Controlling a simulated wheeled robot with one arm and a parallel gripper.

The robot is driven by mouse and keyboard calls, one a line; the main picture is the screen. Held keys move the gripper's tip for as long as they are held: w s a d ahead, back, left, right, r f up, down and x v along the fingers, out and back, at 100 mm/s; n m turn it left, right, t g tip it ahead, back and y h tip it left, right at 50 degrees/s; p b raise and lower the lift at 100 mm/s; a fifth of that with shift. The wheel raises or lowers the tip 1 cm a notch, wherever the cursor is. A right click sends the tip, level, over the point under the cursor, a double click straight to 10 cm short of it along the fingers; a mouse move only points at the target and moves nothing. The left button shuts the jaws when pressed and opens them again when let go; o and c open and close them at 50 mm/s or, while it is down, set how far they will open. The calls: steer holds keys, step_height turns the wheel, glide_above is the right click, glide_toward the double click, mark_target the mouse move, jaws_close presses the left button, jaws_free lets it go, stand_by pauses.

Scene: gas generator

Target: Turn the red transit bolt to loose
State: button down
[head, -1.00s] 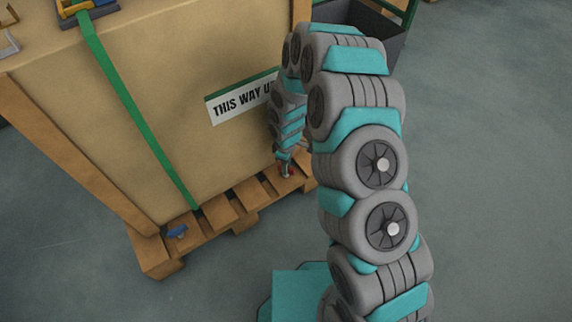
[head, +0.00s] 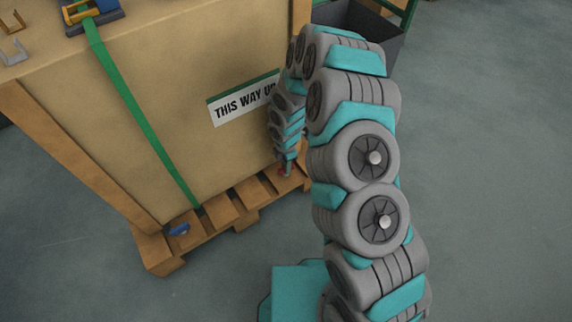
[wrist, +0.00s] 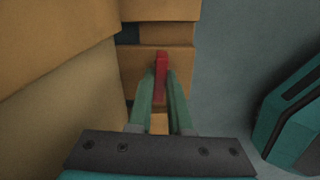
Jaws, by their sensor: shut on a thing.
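The red transit bolt (wrist: 161,66) shows in the wrist view as a narrow upright red bar above the pallet's wood. My gripper (wrist: 160,88) is shut on it, with one green finger on each side. In the head view my gripper (head: 286,168) reaches down to the pallet (head: 217,210) near its right front corner. The lower part of the bolt and any loose marking are hidden or too small to tell.
A large crate (head: 160,110) with a "THIS WAY UP" label (head: 243,99) stands on the pallet, close beside my arm. A green strap (head: 140,120) runs down its face. A blue bolt (head: 179,229) sits on the pallet's left corner. A dark bin (head: 365,30) stands behind. Floor is clear at right.

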steer(key=shift+n, duration=0.7)
steer(key=c, duration=0.8)
jaws_free()
steer(key=shift+c, duration=0.2)
steer(key=shift+r, duration=0.1)
steer(key=shift+r, duration=3.8)
